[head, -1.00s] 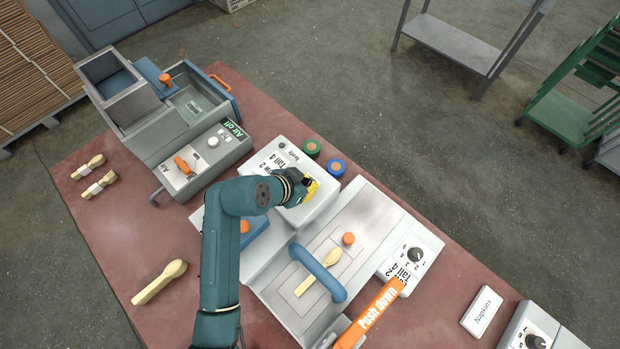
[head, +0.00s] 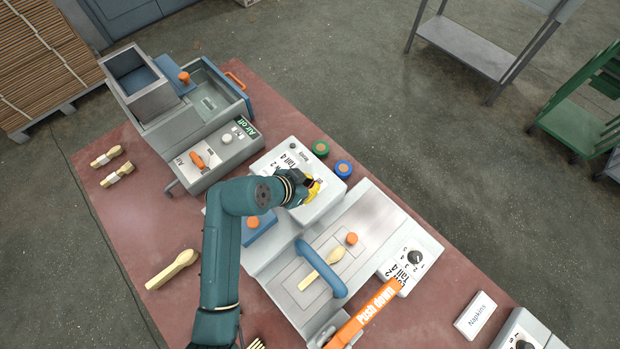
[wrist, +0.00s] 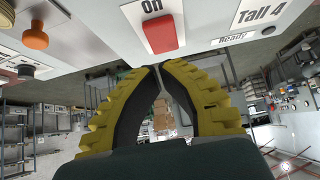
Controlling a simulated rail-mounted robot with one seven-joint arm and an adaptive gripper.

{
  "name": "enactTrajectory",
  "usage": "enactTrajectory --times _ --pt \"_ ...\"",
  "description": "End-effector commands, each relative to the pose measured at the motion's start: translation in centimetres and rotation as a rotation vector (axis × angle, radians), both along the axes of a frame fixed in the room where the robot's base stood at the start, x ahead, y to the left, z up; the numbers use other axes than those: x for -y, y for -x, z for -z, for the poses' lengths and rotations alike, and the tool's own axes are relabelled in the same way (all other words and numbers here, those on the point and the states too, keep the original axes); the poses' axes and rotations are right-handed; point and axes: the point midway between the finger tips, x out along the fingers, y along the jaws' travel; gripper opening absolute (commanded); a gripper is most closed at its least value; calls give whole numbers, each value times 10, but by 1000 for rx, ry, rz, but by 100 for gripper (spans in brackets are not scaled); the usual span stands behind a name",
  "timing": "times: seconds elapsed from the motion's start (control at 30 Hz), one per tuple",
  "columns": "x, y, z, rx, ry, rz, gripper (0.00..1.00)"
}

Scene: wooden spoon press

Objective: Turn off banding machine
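A pale machine box (head: 328,188) with "Tall 4" and "Ready" labels stands mid-table, partly hidden by my arm. My gripper (head: 313,189) is over its front part in the head view. In the wrist view, a red switch (wrist: 162,34) sits under an "on" label on a pale panel. The yellow-padded fingers of my gripper (wrist: 158,68) come together at the tips just below this switch. They hold nothing. A small gap shows between the tips and the switch; contact cannot be told.
A grey machine (head: 215,160) with an "Air off" sign stands at the left. A press with a blue handle (head: 320,268) and an orange "Push down" lever (head: 365,312) is at the right. Spoon bundles (head: 118,174) and a loose wooden spoon (head: 172,270) lie at left.

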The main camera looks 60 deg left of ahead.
Motion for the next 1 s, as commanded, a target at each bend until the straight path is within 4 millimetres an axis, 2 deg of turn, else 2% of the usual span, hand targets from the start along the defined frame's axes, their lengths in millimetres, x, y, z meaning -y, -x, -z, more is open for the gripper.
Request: enactTrajectory --times 0.03,0.1,0.3,0.5,0.87,1.0 --pt "1 1 -24 0 0 1 0" --pt "2 15 -23 0 0 -4 0" --pt "8 54 -51 1 0 -4 0" --pt "12 77 -68 0 0 0 0" --pt "13 81 -71 0 0 3 2" --pt "10 79 -64 33 -8 -1 0"
